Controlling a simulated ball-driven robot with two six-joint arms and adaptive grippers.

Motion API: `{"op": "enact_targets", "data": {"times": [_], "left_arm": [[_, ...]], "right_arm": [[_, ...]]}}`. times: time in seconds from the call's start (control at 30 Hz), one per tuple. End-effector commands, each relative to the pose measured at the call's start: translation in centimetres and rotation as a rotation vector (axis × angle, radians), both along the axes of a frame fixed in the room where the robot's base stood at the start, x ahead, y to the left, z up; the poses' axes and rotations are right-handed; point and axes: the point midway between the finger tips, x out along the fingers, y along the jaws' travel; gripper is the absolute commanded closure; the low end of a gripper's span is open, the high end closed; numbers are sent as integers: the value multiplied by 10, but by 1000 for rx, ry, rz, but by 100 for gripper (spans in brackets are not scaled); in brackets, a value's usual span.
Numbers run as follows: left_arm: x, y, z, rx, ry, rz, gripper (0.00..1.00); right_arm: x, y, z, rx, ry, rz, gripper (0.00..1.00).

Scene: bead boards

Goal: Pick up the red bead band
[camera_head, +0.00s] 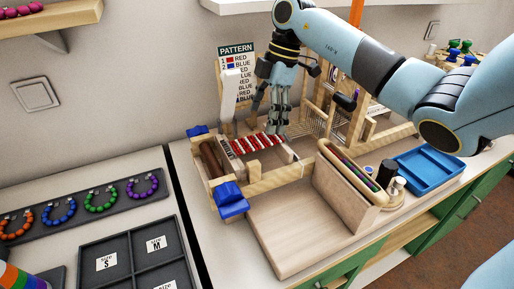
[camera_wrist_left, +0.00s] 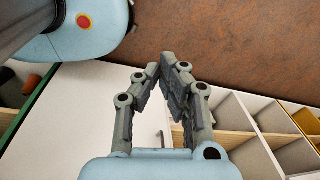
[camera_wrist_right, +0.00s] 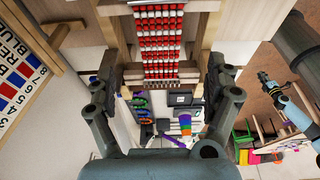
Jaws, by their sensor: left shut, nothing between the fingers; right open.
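The red bead band (camera_head: 258,146), with red and white beads in rows, lies in the wooden loom (camera_head: 270,182) on the counter. It also shows at the top of the right wrist view (camera_wrist_right: 158,42). My right gripper (camera_head: 276,126) points down at the right part of the band, fingers apart. In the right wrist view (camera_wrist_right: 160,66) its fingers stand either side of the band's near end, with nothing held. Contact with the band cannot be told. My left gripper (camera_wrist_left: 168,62) is shut and empty, away from the loom, over a white surface and wooden compartments.
A pattern board (camera_head: 237,75) stands behind the loom. A blue tray (camera_head: 430,168) and small jars are at its right. Orange, blue, green and purple bracelets lie on a dark strip (camera_head: 75,215) at the left. A dark sorting tray (camera_head: 130,245) is near the front.

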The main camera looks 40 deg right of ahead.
Motion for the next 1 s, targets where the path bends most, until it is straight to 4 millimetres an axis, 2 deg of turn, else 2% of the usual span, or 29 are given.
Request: {"op": "enact_targets", "data": {"times": [0.17,0.3,0.47,0.73,0.77,1.0], "left_arm": [[3,-10,-12,-12,-5,4,100],[6,-20,-32,-23,-11,6,100],[7,-19,-52,-22,-11,6,100],[7,-13,-52,-16,-12,5,100],[7,-13,-51,-15,-12,4,100],[7,-12,-51,-14,-11,4,100]], "right_arm": [[1,3,-11,1,-1,1,13],[3,9,-30,2,-1,1,13],[5,14,-50,1,-1,1,13],[5,16,-50,0,-1,1,13],[5,16,-49,0,-1,1,15],[5,16,-50,0,-1,1,46]]}}
